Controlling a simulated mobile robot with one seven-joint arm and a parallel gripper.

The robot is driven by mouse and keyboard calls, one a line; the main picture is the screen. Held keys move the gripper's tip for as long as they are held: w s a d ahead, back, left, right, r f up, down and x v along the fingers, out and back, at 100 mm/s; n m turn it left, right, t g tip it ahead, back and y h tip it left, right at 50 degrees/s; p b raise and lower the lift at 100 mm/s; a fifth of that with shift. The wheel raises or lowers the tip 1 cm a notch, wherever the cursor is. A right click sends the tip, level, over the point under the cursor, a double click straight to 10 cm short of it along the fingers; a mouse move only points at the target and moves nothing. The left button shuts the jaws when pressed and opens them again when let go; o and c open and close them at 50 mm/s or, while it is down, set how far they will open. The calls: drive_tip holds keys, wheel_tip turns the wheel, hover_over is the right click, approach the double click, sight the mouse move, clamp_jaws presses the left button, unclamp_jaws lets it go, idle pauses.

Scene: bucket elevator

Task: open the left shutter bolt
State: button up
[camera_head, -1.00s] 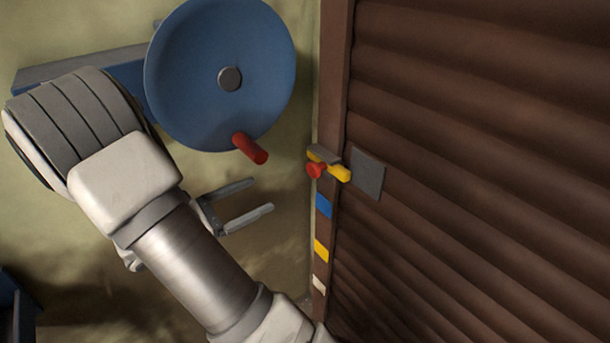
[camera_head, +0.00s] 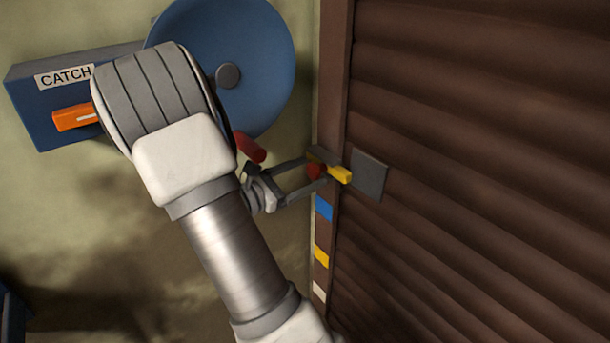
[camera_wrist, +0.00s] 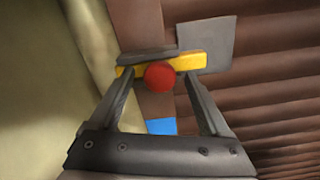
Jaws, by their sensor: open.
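The shutter bolt is a yellow bar (camera_head: 341,174) with a red knob (camera_head: 315,171), set on the brown frame at the left edge of the shutter (camera_head: 480,170). A grey plate (camera_head: 370,175) lies at the bar's right end. My gripper (camera_head: 308,170) is open, its two fingers on either side of the red knob. In the wrist view the knob (camera_wrist: 159,76) shows between the fingertips (camera_wrist: 158,77), with the yellow bar (camera_wrist: 188,63) behind it. I cannot tell whether the fingers touch the knob or bar.
A blue wheel (camera_head: 262,60) with a red handle (camera_head: 249,148) is close above my gripper. A blue box labelled CATCH (camera_head: 50,85) with an orange lever (camera_head: 72,117) is at the left. Blue (camera_head: 323,208), yellow and white patches mark the frame below the bolt.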

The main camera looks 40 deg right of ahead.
sight(309, 156)
clamp_jaws()
idle(0.3)
drive_tip(key=w, duration=0.2)
drive_tip(key=w+p, duration=0.1)
drive_tip(key=w, duration=0.1)
drive_tip(key=w+p, duration=0.1)
drive_tip(key=shift+w+d, duration=0.25)
drive_tip(key=shift+w, duration=0.15)
unclamp_jaws()
